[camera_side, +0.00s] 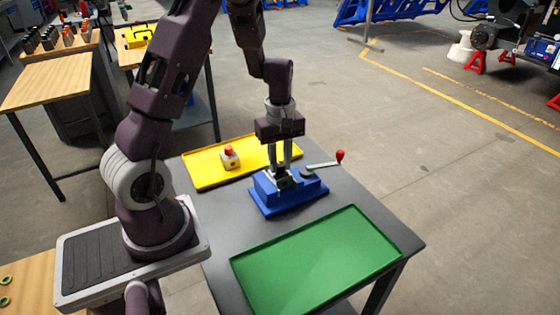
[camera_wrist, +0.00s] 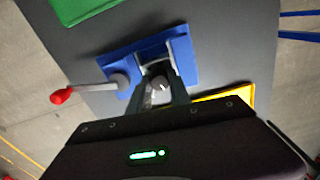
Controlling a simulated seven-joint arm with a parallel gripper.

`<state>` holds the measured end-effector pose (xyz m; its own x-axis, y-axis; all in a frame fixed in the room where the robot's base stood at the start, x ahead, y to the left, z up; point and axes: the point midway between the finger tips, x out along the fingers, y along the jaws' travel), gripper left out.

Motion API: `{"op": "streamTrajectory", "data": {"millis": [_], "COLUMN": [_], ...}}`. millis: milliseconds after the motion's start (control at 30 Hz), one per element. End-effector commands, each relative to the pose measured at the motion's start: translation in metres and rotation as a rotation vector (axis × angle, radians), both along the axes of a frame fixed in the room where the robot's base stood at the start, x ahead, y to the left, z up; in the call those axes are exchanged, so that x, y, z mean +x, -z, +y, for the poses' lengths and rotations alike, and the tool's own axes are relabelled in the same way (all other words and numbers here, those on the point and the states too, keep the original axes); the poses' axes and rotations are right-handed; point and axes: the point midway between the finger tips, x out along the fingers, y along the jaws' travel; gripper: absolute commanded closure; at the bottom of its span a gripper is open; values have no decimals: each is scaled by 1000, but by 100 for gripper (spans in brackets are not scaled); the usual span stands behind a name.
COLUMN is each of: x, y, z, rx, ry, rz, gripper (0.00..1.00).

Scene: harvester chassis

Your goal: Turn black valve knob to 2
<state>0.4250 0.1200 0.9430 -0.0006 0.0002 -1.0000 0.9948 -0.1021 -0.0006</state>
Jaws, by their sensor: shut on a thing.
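The blue valve block (camera_side: 288,194) stands on the dark table between the yellow and green trays. A lever with a red ball end (camera_side: 341,156) sticks out from its right side; the lever also shows at the left in the wrist view (camera_wrist: 62,96). My gripper (camera_side: 281,172) points straight down over the block, its fingers around the black knob. In the wrist view my gripper (camera_wrist: 158,90) is shut on the knob (camera_wrist: 160,84), whose grey top with a small light mark shows between the fingers. The number 2 and other dial marks cannot be read.
A yellow tray (camera_side: 205,178) behind the block holds a small box with a red-orange button (camera_side: 229,157). An empty green tray (camera_side: 315,262) lies in front. Bare table surrounds the block. The red-ended lever stands close to my gripper's right side.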

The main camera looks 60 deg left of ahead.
Motion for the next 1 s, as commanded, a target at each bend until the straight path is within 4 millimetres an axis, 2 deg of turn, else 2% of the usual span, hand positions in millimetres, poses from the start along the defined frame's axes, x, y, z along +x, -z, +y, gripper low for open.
{"op": "streamTrajectory", "data": {"millis": [600,1000], "x": [0,1], "y": [-1,-1], "z": [0,0], "rx": [-1,0], "ry": [541,783], "rz": [-2,-2], "gripper": [100,100]}}
